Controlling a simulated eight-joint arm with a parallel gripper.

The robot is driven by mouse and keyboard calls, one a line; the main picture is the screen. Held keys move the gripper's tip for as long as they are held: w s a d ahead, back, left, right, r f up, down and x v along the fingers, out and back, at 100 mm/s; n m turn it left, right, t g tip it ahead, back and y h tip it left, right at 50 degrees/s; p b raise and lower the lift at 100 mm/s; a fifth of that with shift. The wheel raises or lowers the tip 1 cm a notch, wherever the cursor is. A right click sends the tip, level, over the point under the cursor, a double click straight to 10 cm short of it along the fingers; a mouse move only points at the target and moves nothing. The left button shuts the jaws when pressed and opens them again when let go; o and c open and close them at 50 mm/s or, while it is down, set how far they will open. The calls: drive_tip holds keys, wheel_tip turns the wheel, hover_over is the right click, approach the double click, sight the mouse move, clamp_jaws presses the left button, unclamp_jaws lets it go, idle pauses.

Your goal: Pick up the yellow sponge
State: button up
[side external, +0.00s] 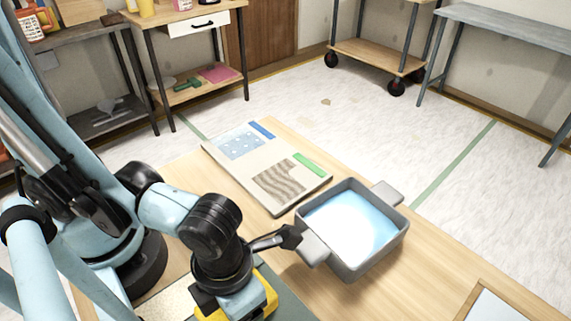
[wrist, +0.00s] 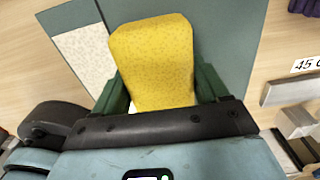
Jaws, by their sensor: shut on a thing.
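The yellow sponge (wrist: 152,62) is between the two dark green fingers of my gripper (wrist: 160,85) in the wrist view. The fingers touch its two sides, and the gripper is shut on it. In the side external view, a yellow edge of the sponge (side external: 262,303) shows beneath my gripper (side external: 236,308) near the bottom of the picture. Most of the sponge is hidden there by my wrist. A grey-green board (wrist: 228,38) lies below the sponge, with a pale speckled patch (wrist: 85,52) to the left. I cannot tell how high the sponge is above it.
A grey tray of light blue liquid (side external: 400,238) with side handles stands on the wooden table (side external: 440,285), close right of my gripper. A sample board (side external: 225,172) lies behind it. A framed panel (side external: 497,303) lies front right. Shelves and carts stand at the back.

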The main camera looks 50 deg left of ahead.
drive_tip(key=shift+r, duration=0.15)
drive_tip(key=shift+r, duration=4.8)
drive_tip(key=o, duration=0.5)
drive_tip(key=shift+c, duration=0.2)
drive_tip(key=c, duration=0.4)
drive_tip(key=w+a+r+n, duration=0.2)
drive_tip(key=w+a+n, duration=0.1)
drive_tip(key=w+n, duration=0.5)
drive_tip(key=w+a+r+n, duration=0.25)
drive_tip(key=w+n, duration=0.25)
drive_tip(key=n, duration=0.5)
drive_tip(key=shift+c, duration=0.2)
drive_tip(key=w+a+r+n, duration=0.1)
drive_tip(key=w+a+n, duration=0.3)
drive_tip(key=a+n, duration=0.3)
drive_tip(key=w+a+r+n, duration=0.1)
drive_tip(key=w+a+n, duration=0.4)
drive_tip(key=a+n, duration=0.3)
drive_tip(key=n, duration=0.3)
drive_tip(key=shift+w+a, duration=0.2)
